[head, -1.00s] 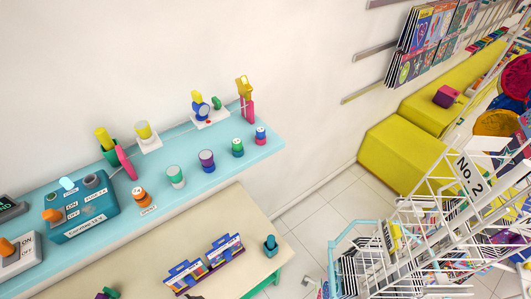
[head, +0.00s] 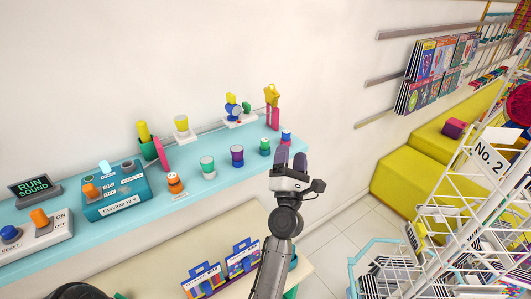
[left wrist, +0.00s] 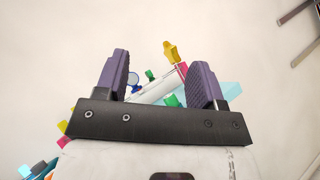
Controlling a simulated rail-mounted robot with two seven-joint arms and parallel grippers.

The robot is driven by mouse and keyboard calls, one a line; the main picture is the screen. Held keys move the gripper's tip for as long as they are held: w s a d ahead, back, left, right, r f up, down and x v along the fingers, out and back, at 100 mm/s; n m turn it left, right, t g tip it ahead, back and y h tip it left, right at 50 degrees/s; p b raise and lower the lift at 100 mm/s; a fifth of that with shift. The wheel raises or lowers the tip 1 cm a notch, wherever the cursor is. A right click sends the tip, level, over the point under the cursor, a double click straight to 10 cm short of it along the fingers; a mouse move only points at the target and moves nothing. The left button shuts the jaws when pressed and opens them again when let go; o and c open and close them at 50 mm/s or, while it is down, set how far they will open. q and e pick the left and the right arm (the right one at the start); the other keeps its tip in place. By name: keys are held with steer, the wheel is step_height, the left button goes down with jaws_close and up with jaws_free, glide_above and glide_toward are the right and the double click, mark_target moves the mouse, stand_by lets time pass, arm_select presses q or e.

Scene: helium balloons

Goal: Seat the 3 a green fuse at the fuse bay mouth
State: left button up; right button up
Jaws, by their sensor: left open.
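My left gripper (head: 291,160) is open and empty, raised in front of the right end of the blue shelf; its two purple fingers also show apart in the left wrist view (left wrist: 157,75). A teal box (head: 117,190) on the shelf has an orange knob, small labels and a grey round fitting (head: 128,164) on top. That fitting may be the fuse bay mouth; I cannot read the labels. Green candidates are a green-topped cylinder (head: 265,147), a green and white one (head: 208,167) and a small green piece (head: 247,107) on a white stand. I cannot tell which is the fuse.
The shelf (head: 226,187) also holds an orange cylinder (head: 175,183), a purple one (head: 237,155) and a white switch box (head: 40,235). A cream table (head: 150,255) stands below. A white wire rack (head: 445,215) and yellow seats (head: 405,170) are at right.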

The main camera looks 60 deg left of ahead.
arm_select(q)
steer(key=a+f+n+g+y+b, duration=0.1)
steer(key=a+f+n+g, duration=0.3)
steer(key=n+g, duration=0.55)
steer(key=n+g+h+p, duration=0.2)
steer(key=n+h, duration=0.1)
steer(key=n, duration=0.2)
glide_toward(263, 139)
steer(key=x, duration=0.6)
steer(key=shift+w+f, duration=0.2)
steer(key=shift+f, duration=0.05)
steer(key=shift+a+r, duration=0.1)
steer(key=shift+a, duration=0.15)
steer(key=p+x, duration=0.1)
steer(key=x, duration=0.2)
steer(key=shift+w+a, duration=0.1)
steer(key=shift+w, duration=0.05)
steer(key=shift+w+a+p, duration=0.1)
steer(key=shift+a+p, duration=0.2)
steer(key=shift+a, duration=0.3)
steer(key=shift+f, duration=0.2)
steer(key=c, duration=1)
